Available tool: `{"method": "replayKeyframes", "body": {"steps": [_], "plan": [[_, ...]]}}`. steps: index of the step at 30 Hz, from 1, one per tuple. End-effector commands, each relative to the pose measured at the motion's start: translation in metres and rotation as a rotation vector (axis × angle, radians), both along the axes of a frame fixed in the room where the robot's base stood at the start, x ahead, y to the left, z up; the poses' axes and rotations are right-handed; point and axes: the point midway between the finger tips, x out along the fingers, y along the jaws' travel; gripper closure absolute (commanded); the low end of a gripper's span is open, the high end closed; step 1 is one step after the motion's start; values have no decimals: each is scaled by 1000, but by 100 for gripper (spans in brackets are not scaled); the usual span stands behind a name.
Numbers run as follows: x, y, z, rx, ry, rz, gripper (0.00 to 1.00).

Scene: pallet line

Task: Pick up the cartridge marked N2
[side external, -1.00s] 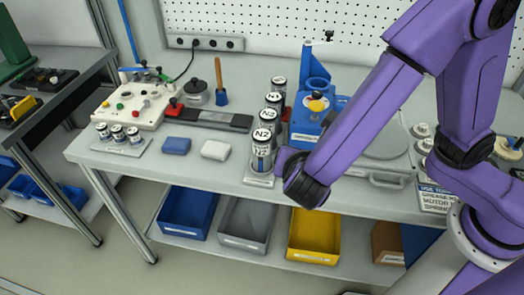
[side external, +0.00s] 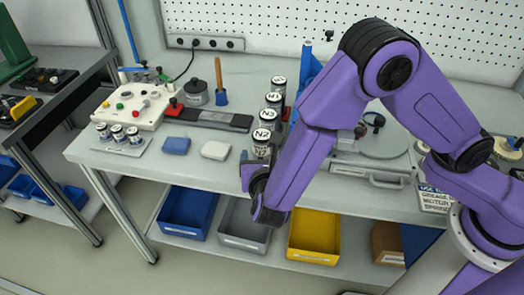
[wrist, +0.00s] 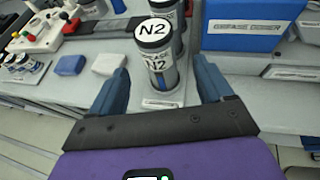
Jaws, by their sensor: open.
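The cartridge marked N2 (wrist: 156,50) stands upright in the wrist view, with N2 on its white cap and GREASE N2 on its body. In the side view its cap (side external: 261,134) is the nearest of a row of similar cartridges. My gripper (wrist: 161,82) is open, with its blue fingers on either side of the cartridge's lower part in the wrist picture and nothing held. In the side view my gripper (side external: 250,168) is at the bench's front edge, partly hidden by my arm, which also hides the cartridge's base.
More cartridges (side external: 273,101) stand in a row behind it. A blue grease doser (wrist: 252,22) is close on the right. A white block (side external: 215,150) and a blue block (side external: 176,145) lie to the left. Coloured bins (side external: 315,235) sit on the shelf below.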

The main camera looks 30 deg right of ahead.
Motion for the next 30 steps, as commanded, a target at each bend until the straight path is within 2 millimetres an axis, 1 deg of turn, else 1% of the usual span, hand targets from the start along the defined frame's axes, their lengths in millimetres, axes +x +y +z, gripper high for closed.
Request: {"method": "replayKeyframes", "body": {"steps": [1, 3, 11, 18, 21, 29, 30], "plan": [[6, -4, -3, -1, 0, -2, 20], [12, -8, -6, -1, 2, -1, 20], [25, -15, -14, -1, 1, -1, 20], [51, -28, -29, 1, 1, -1, 20], [57, -32, -32, 0, 1, -1, 20], [60, -33, -32, 1, 1, 1, 20], [60, -33, -32, 1, 1, 1, 27]]}}
